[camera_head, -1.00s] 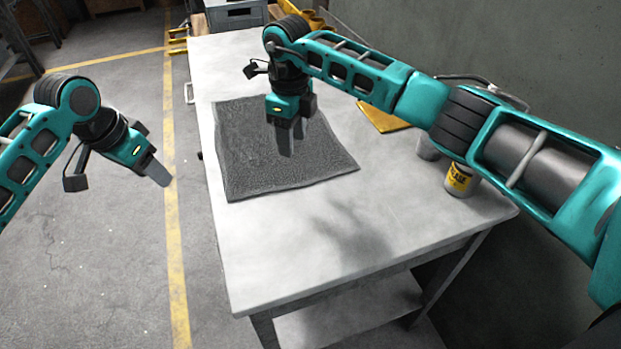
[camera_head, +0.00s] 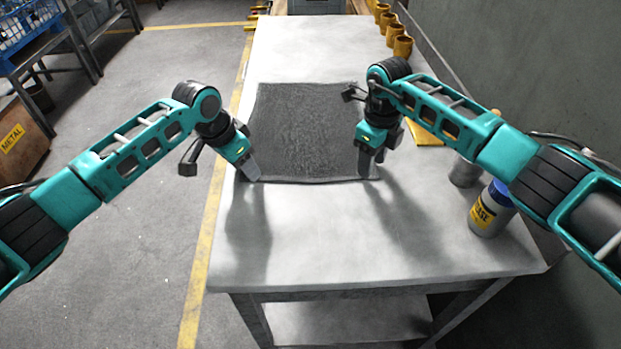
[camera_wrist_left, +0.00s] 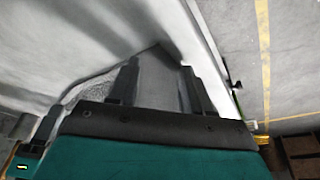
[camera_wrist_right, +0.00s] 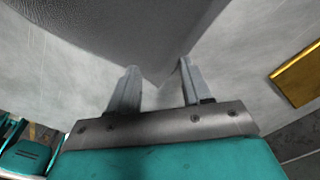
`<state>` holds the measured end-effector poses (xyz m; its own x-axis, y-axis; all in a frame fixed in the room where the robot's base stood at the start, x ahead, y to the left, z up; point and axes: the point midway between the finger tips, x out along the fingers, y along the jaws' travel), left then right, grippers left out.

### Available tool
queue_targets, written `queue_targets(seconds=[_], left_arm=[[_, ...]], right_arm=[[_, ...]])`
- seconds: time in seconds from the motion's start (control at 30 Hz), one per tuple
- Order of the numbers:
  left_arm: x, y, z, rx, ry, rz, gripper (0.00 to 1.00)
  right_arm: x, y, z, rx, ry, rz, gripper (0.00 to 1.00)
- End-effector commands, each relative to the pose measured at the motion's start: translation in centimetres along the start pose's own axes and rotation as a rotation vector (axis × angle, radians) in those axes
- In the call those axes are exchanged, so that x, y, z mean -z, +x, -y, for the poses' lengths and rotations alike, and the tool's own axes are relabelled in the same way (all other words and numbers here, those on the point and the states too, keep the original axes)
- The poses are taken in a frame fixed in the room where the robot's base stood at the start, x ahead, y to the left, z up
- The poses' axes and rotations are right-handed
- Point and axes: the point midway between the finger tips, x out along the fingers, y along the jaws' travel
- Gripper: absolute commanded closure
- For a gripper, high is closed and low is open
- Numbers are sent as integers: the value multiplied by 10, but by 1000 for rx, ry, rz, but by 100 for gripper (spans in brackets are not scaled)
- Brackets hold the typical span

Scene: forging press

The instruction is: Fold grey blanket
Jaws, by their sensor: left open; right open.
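The grey blanket (camera_head: 305,130) lies flat and spread out on the light table. My left gripper (camera_head: 252,172) is at its near left corner, and the right gripper (camera_head: 366,165) is at its near right corner. In the left wrist view a blanket corner (camera_wrist_left: 160,75) lies between the open fingers (camera_wrist_left: 158,85). In the right wrist view the blanket (camera_wrist_right: 110,40) comes to a corner between the open fingers (camera_wrist_right: 155,85). Whether the fingers touch the cloth I cannot tell.
The table (camera_head: 330,240) is bare in front of and behind the blanket. A grease can with a blue lid (camera_head: 492,210) and a grey cup (camera_head: 465,172) stand at right. A yellow flat piece (camera_head: 425,132) lies beyond the right arm. Several yellow cups (camera_head: 402,46) line the far right edge.

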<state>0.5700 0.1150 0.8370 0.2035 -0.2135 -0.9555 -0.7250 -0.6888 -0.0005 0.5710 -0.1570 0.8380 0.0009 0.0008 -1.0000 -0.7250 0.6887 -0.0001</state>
Motion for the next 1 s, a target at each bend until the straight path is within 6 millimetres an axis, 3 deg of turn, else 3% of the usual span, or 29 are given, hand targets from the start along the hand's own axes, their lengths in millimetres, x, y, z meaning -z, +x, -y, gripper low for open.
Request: queue_targets(seconds=[0.63,1.0], left_arm=[[-1,3,0,0,0,1,51],[-2,4,0,0,-1,2,68]], right_arm=[[0,6,0,0,0,-2,51],[1,7,0,-1,0,-3,68]])
